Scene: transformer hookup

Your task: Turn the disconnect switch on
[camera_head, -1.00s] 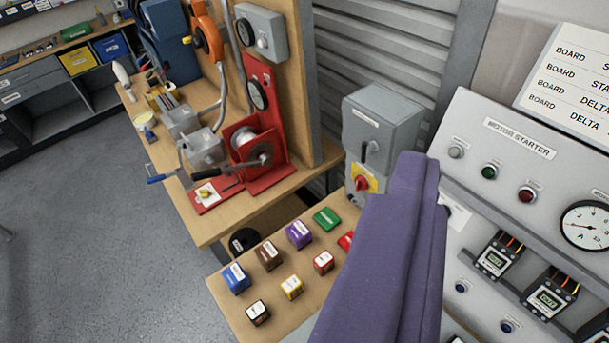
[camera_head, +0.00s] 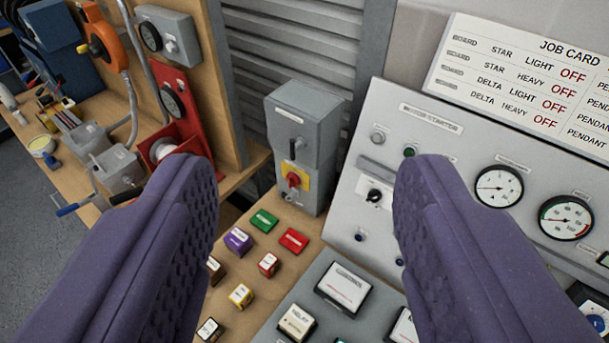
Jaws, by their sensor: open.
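The disconnect switch is probably the grey box (camera_head: 312,125) on the wooden bench, in front of the grey shutter, in the middle of the head camera view. My gripper (camera_head: 308,170) is open and empty. Its two purple padded fingers are spread wide, one left and one right of the box in the picture. They look nearer to the camera than the box. I see no contact.
A grey motor starter panel (camera_head: 480,150) with gauges stands to the right, below a job card (camera_head: 525,70). Several small coloured blocks (camera_head: 264,219) lie below the box. A grey tray (camera_head: 322,315) sits near the front. A red winch (camera_head: 178,130) is at left.

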